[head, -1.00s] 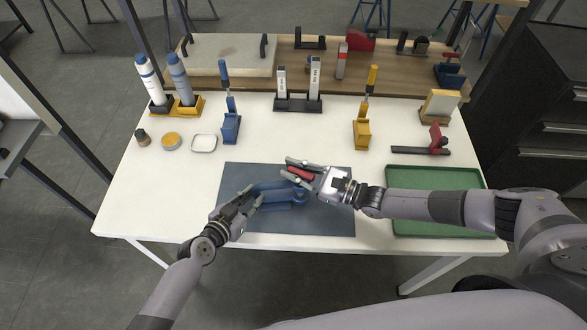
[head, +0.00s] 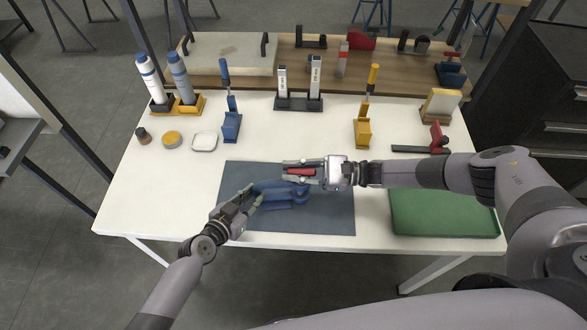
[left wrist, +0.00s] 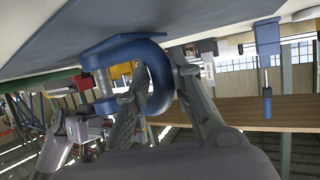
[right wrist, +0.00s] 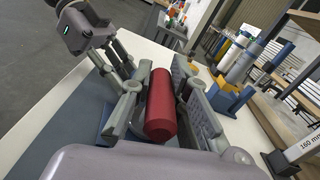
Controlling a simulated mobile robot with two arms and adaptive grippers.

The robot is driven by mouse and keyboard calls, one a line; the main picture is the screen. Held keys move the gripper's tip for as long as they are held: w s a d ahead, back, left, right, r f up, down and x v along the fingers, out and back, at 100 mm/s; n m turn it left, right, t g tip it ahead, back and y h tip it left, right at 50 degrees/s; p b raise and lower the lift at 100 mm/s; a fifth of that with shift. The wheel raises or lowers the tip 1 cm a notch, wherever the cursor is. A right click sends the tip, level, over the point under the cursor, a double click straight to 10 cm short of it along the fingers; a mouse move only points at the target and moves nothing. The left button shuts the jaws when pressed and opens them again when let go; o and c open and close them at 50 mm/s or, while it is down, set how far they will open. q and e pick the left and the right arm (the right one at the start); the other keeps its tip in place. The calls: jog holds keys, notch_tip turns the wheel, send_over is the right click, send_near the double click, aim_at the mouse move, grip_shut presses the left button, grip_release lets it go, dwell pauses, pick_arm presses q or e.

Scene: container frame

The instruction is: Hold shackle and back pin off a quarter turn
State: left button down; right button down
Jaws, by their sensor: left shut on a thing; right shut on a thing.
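The blue shackle (head: 270,203) lies over the dark mat in the head view. My left gripper (head: 252,197) is shut on its curved end. The shackle's bow (left wrist: 155,65) shows between the fingers in the left wrist view, with a grey threaded pin (left wrist: 103,82) across its mouth. My right gripper (head: 299,171) is shut on the red pin head (head: 301,171), at the far right end of the shackle. In the right wrist view the red cylinder (right wrist: 160,104) sits between both fingers. The fingers hide where the pin enters the shackle.
The dark mat (head: 325,222) lies on the white table, and a green tray (head: 445,222) sits to its right. A round tin (head: 172,139) and a dish (head: 204,141) are at left.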

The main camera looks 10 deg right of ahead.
aim_at(294, 173)
jog(key=shift+s+f+n+g+y, duration=0.15)
jog(key=shift+s+n+g, duration=0.1)
jog(key=shift+n+g, duration=1.1)
jog(key=shift+s+r+n+g+y, duration=0.15)
jog(key=shift+n+g, duration=0.7)
jog(key=shift+g, duration=1)
jog(key=shift+s+f+g, duration=0.1)
jog(key=shift+g, duration=0.3)
jog(key=c, duration=1.5)
grip_release()
notch_tip(294, 173, up, 2)
notch_tip(294, 173, up, 8)
jog(key=shift+r, duration=0.1)
